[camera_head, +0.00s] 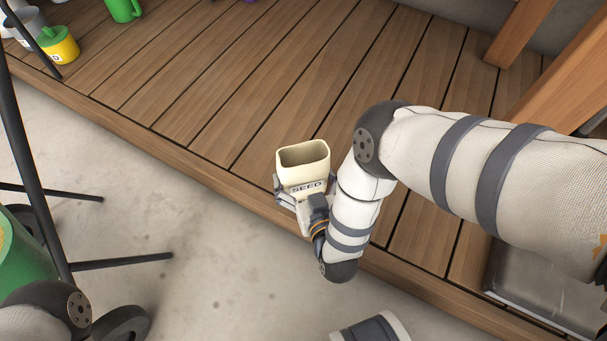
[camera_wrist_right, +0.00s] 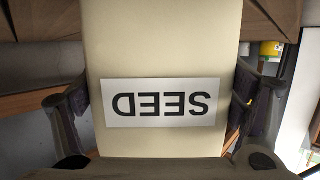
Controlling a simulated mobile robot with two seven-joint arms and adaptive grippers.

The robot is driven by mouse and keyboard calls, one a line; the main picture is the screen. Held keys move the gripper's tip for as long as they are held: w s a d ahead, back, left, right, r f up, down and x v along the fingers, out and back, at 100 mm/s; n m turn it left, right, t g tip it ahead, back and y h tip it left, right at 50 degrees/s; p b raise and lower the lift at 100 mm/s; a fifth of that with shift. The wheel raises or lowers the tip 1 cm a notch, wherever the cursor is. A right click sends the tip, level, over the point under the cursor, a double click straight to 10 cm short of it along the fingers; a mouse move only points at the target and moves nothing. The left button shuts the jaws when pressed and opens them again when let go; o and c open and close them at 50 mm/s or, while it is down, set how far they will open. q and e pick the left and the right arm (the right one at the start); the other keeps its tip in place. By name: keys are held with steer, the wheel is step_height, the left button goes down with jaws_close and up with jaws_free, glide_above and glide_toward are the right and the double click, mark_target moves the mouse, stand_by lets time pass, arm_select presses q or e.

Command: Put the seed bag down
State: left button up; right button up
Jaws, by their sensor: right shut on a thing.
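The seed bag (camera_head: 303,168) is a cream, open-topped container with a "SEED" label. It is upright near the front edge of the wooden deck (camera_head: 230,85). My right gripper (camera_head: 302,193) is shut on it, with fingers on both sides. In the right wrist view the seed bag (camera_wrist_right: 160,50) fills the middle, its label upside down, between the fingers of my right gripper (camera_wrist_right: 160,105). I cannot tell whether its base touches the deck. My left gripper is not in view; only part of my left arm shows at the lower left.
A yellow pot (camera_head: 62,47) and a green container (camera_head: 122,9) stand at the deck's far left. A wooden post (camera_head: 522,32) rises at the upper right. Dark metal legs (camera_head: 40,190) and a green round object (camera_head: 22,250) are at the left. The deck's middle is clear.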

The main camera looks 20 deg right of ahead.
steer(key=shift+f, duration=0.1)
steer(key=o, duration=1.1)
steer(key=v, duration=0.7)
steer(key=shift+s, duration=0.3)
jaws_close()
stand_by(0.5)
